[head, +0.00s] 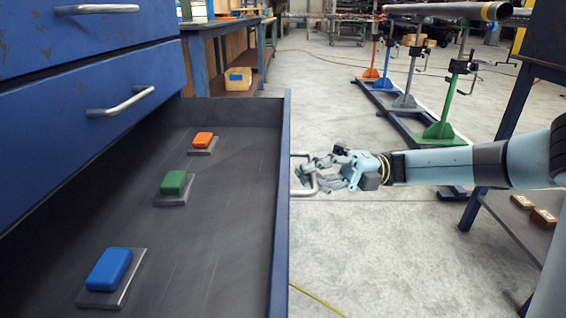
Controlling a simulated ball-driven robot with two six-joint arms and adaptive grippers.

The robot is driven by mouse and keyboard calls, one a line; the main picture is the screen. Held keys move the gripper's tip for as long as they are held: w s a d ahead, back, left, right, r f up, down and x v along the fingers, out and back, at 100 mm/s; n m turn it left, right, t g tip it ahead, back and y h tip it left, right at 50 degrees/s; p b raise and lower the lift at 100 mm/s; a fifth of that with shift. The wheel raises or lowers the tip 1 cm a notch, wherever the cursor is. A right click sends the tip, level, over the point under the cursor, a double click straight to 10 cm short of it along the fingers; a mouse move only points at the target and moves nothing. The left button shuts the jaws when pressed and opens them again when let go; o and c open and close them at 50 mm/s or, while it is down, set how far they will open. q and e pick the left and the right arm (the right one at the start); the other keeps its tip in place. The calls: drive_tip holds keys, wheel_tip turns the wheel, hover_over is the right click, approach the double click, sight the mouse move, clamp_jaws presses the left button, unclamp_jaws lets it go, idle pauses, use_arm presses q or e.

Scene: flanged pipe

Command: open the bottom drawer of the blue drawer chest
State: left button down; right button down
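The blue drawer chest (85,67) fills the left of the head view. Its bottom drawer (281,200) is pulled far out to the right, and its dark inside shows. The drawer's grey bracket handle (293,191) is on the outer face of its front. My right gripper (313,168) reaches in from the right and its fingers are at this handle, overlapping the bar; they look closed around it. My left gripper is not in view.
An orange block (203,139), a green block (174,181) and a blue block (109,268) sit on grey plates in the drawer. A pipe (440,10) on coloured stands is at the back. A dark table (517,232) stands right. Floor between is clear.

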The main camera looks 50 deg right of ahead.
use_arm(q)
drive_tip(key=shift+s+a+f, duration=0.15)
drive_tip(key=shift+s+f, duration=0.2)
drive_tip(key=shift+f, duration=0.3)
use_arm(e)
drive_tip(key=shift+s+d+r, duration=0.1)
drive_tip(key=shift+s+d, duration=0.9)
drive_tip(key=shift+s, duration=0.15)
drive_tip(key=c, duration=1.4)
unclamp_jaws()
drive_tip(key=v, duration=0.7)
drive_tip(key=shift+s+d, duration=0.1)
drive_tip(key=shift+d, duration=0.1)
